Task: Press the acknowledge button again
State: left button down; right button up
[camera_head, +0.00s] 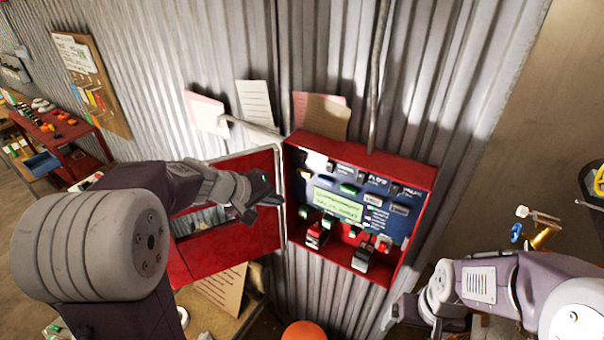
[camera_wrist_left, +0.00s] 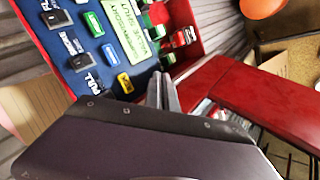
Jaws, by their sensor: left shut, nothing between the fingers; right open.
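A red wall box (camera_head: 425,200) stands open, with a blue panel (camera_head: 340,178) of small buttons and a lit green display (camera_head: 338,206) inside. The labels are too small to tell which is the acknowledge button. My left gripper (camera_head: 268,203) is shut and empty, in front of the box's left edge; its fingers also show in the left wrist view (camera_wrist_left: 161,90). My right gripper (camera_head: 393,313) is open, low and right of the box.
The red door (camera_head: 255,235) hangs open on the left, behind my left arm. Papers hang on the corrugated wall above. An orange round object (camera_head: 304,331) sits below.

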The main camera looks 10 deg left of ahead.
aim_at(304, 173)
pick_arm(q)
jog(key=w+d+p, duration=0.3)
jog(key=w, duration=0.5)
jog(key=shift+d, duration=0.2)
jog(key=shift+a, duration=0.1)
jog(key=shift+w, duration=0.15)
dwell(1.6)
jog(key=shift+w+d, duration=0.2)
jog(key=shift+w, duration=0.15)
